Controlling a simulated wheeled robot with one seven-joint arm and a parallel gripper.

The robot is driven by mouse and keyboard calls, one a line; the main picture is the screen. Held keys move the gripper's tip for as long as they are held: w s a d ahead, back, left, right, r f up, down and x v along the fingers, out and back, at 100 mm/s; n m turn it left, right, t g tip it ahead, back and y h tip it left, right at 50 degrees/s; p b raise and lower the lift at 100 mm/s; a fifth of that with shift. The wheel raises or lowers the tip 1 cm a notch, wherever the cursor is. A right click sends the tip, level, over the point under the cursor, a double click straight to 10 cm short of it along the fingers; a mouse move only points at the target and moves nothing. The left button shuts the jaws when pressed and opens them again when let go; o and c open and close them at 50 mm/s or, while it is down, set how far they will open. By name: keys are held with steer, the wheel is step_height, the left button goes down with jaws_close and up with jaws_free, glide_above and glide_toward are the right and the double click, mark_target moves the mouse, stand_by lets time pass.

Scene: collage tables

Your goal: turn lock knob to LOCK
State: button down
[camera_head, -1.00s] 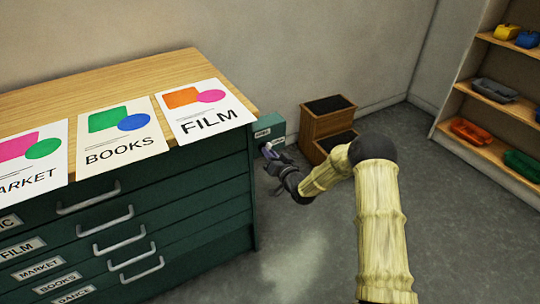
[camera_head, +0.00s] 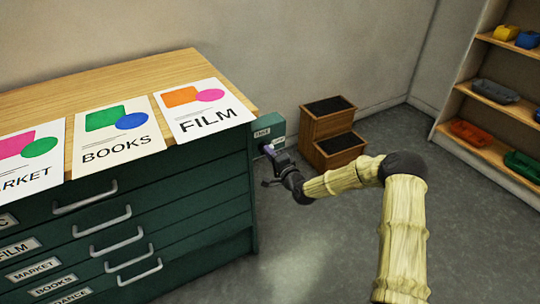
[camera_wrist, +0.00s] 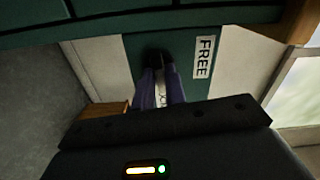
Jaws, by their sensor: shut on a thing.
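The lock knob (camera_wrist: 153,58) is a small dark knob on a green plate (camera_wrist: 185,45), seen in the wrist view. A white label reading FREE (camera_wrist: 203,58) is right of the knob. A second white label (camera_wrist: 161,95) shows between my fingers, mostly hidden. My gripper (camera_wrist: 161,75) is shut on the knob, with a bluish finger on each side. In the head view, my gripper (camera_head: 267,150) is at the green lock box (camera_head: 277,127) on the right end of the green cabinet. The knob is hidden there, and which way it points is unclear.
The green drawer cabinet (camera_head: 200,205) has several handles and a wooden top (camera_head: 150,78) with posters. A brown step stool (camera_head: 335,125) stands behind my arm. A shelf (camera_head: 480,105) with coloured trays is at right. The grey floor right of the cabinet is open.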

steer(key=shift+d+m, duration=0.1)
steer(key=shift+m, duration=0.7)
steer(key=c, duration=1.4)
jaws_free()
steer(key=shift+c, duration=0.2)
steer(key=p+v, duration=0.1)
steer(key=v, duration=1.6)
